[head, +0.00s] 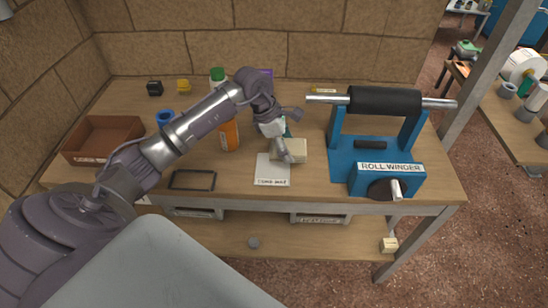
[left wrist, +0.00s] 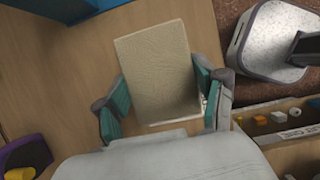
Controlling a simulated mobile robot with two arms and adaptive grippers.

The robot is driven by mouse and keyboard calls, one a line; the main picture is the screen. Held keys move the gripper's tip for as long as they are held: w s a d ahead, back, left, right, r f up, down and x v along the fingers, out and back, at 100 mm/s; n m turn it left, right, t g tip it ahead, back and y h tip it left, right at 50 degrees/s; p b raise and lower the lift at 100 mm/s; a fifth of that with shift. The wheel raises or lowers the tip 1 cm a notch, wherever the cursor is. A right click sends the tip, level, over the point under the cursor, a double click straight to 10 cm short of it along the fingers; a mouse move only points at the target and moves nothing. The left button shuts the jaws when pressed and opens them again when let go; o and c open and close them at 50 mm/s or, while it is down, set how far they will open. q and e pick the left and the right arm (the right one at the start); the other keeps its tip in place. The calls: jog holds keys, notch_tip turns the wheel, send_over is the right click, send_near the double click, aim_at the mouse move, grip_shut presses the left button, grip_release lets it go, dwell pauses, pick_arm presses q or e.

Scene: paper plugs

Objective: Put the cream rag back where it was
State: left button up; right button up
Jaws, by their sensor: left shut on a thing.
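The cream rag (head: 293,151) is a pale, block-like piece beside a white mat (head: 272,172) with a printed label, near the front middle of the workbench. My left gripper (head: 283,140) is shut on the rag from above. In the left wrist view the rag (left wrist: 158,72) sits between the two teal finger pads of the gripper (left wrist: 163,104). I cannot tell whether the rag touches the bench or hangs just above it. My right gripper is in neither view.
A blue roll winder (head: 375,160) stands close to the right. An orange bottle (head: 229,135), a thin black frame (head: 192,180) and a brown open box (head: 104,138) are to the left. Labelled drawers (head: 320,218) sit under the front edge.

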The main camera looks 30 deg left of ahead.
aim_at(271, 145)
pick_arm(q)
jog(key=a, duration=0.1)
jog(key=s+a+f, duration=0.1)
jog(key=a+f, duration=0.1)
jog(key=shift+s, duration=0.3)
notch_tip(271, 145, down, 4)
jog(key=shift+r+p, duration=0.15)
jog(key=shift+p, duration=0.6)
jog(key=shift+f, duration=0.25)
jog(key=shift+f, duration=0.1)
jog(key=o, duration=1.1)
